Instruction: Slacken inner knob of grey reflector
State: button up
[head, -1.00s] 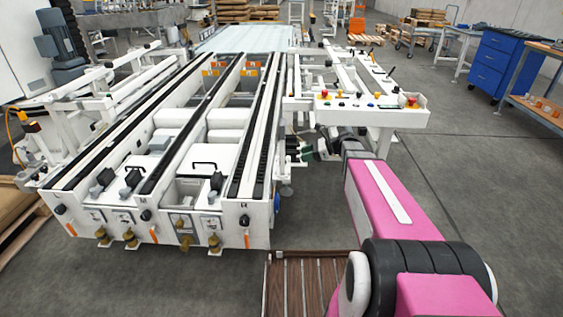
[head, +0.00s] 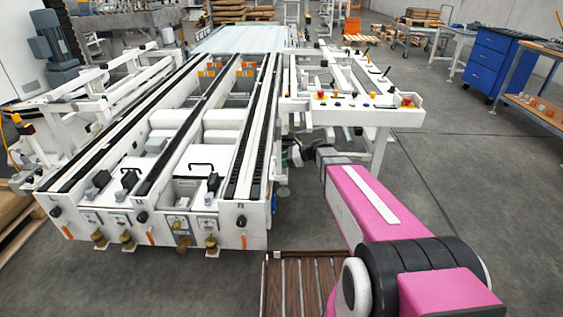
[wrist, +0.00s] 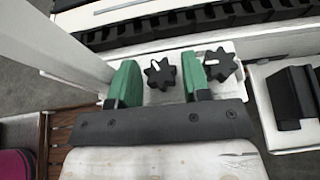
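In the wrist view, two black star-shaped knobs sit side by side on a white bracket: a left knob (wrist: 160,74) and a right knob (wrist: 220,65). Each has a small white mark. My gripper (wrist: 161,84) is open, with green fingertips apart. The left knob lies between the fingertip lines, and the right knob is just outside the right finger. I cannot tell whether a finger touches either knob. A grey reflector cannot be made out clearly. In the head view, my gripper (head: 292,155) is small and partly hidden at the conveyor's right side.
A black block (wrist: 293,97) on a white plate stands right of the knobs. A white beam (wrist: 60,40) crosses at left. Black conveyor track (wrist: 200,20) runs behind.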

jog(key=c, duration=0.6)
jog(key=shift+w+n+g, duration=0.15)
jog(key=shift+n+g, duration=0.45)
jog(key=shift+g, duration=0.15)
jog(key=shift+w+n+g, duration=0.15)
jog(key=shift+n+g, duration=0.45)
jog(key=shift+g, duration=0.15)
jog(key=shift+n+g+h, duration=0.6)
jog(key=shift+n+g, duration=1.2)
jog(key=shift+g, duration=0.2)
